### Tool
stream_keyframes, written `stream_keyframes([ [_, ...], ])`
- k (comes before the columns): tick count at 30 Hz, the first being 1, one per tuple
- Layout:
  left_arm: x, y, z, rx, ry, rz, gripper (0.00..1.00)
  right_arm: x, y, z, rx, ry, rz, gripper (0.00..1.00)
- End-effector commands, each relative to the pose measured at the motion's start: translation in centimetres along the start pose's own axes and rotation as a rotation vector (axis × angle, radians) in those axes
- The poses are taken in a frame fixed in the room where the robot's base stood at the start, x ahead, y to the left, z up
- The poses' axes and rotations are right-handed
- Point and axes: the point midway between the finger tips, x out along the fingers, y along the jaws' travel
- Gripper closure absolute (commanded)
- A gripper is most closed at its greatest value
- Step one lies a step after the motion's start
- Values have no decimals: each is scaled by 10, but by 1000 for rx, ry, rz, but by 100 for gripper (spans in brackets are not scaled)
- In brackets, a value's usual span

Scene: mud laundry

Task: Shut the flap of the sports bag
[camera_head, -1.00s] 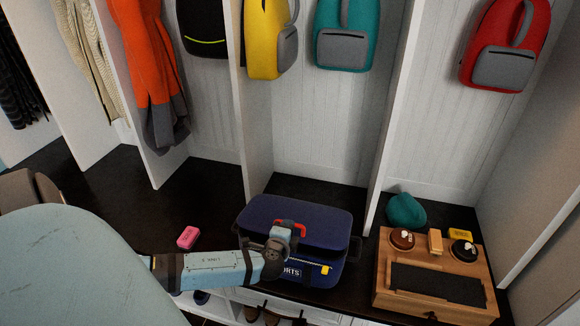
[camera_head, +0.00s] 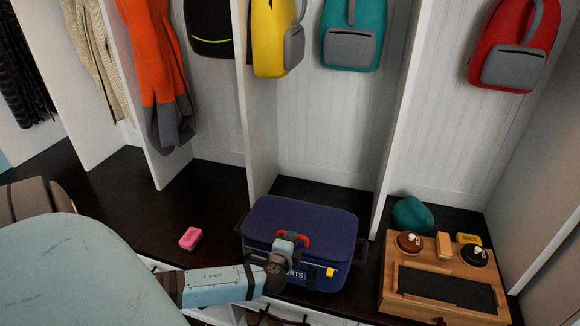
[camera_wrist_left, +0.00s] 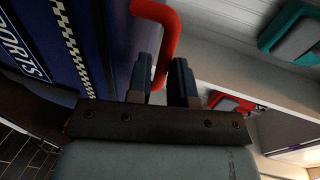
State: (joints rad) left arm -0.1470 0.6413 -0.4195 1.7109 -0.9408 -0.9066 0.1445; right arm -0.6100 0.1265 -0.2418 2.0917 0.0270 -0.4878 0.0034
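The navy sports bag (camera_head: 318,275) sits on the dark bench in the middle cubby, with a white "SPORTS" label, partly hidden, on its front. Its flap (camera_head: 305,218) lies low over the body; whether a thin gap is left at the front cannot be told, as my arm covers part of it. A red handle (camera_head: 304,236) stands at the flap's front edge. My left gripper (camera_head: 290,242) is at this handle. My right gripper is out of view.
A wooden box (camera_head: 440,285) with a dark inset stands right of the bag. A teal pouch (camera_head: 412,214) lies behind it. A pink block (camera_head: 190,238) lies left of the bag. White dividers (camera_head: 395,130) flank the cubby, and backpacks hang above.

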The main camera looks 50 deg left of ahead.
Motion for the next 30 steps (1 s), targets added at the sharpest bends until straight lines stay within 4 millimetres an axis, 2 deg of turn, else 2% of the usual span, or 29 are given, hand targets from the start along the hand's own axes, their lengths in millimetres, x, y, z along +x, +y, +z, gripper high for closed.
stream_keyframes([
  [1, -1, 8, 1, 5, 0, 11, 74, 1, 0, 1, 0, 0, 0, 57],
  [12, -2, 6, 0, 2, 0, 9, 74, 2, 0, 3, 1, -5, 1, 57],
  [16, -12, 6, 0, 1, 1, 10, 74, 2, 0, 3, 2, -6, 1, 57],
  [20, -35, 6, 0, 1, 2, 11, 74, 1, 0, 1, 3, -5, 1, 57],
  [30, -110, 3, 0, -1, 1, 7, 74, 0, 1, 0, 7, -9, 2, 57],
])
